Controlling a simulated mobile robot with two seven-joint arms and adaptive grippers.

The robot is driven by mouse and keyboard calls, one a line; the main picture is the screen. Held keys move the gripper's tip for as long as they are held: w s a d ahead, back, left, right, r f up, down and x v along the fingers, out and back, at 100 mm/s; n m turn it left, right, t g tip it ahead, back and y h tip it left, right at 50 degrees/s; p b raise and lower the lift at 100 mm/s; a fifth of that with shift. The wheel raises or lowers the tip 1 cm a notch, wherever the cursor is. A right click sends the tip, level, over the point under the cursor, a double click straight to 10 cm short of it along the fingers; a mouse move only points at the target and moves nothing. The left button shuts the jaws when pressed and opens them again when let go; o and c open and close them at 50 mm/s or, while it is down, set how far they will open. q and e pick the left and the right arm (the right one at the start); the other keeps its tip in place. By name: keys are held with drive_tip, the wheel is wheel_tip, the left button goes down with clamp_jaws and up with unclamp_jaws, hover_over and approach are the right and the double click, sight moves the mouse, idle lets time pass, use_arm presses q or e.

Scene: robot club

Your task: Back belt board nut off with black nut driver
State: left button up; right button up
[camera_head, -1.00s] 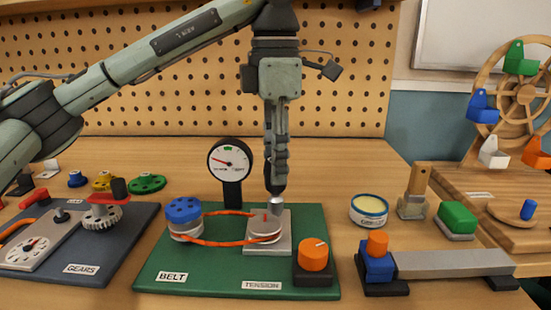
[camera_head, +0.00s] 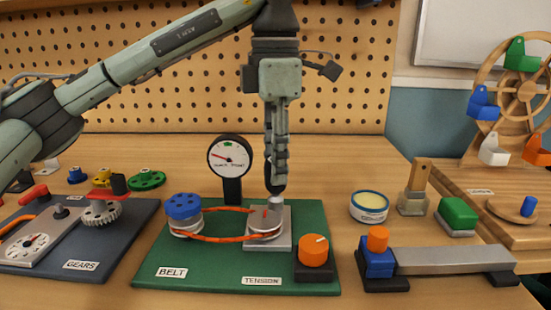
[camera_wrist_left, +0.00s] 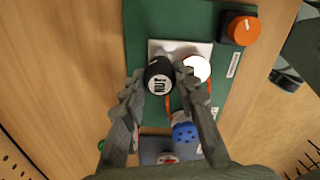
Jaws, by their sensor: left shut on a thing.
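The green belt board (camera_head: 215,272) carries a metal plate (camera_head: 283,238), a red-orange belt (camera_head: 215,238) and a blue-topped pulley (camera_head: 184,211). My left gripper (camera_head: 275,180) is above the plate's back part, shut on the black nut driver, whose metal socket (camera_head: 275,203) points straight down. In the left wrist view the driver's black end (camera_wrist_left: 158,78) reads "NUT" and sits between the fingers. The back nut is hidden under the socket; I cannot tell how fully the socket covers it. My right gripper is not in view.
An orange knob (camera_head: 313,252) is at the board's front right. The gears board (camera_head: 110,255) lies left. A round tin (camera_head: 369,206), a wooden-handled tool (camera_head: 416,188) and a green block (camera_head: 457,215) stand right.

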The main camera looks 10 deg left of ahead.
use_arm(q)
drive_tip(key=shift+f, duration=0.15)
idle(0.3)
drive_tip(key=o, duration=1.1)
drive_tip(key=shift+c, duration=0.4)
clamp_jaws()
drive_tip(key=n, duration=0.7)
drive_tip(key=shift+b, duration=0.3)
drive_tip(key=n, duration=0.5)
drive_tip(key=shift+n, duration=0.4)
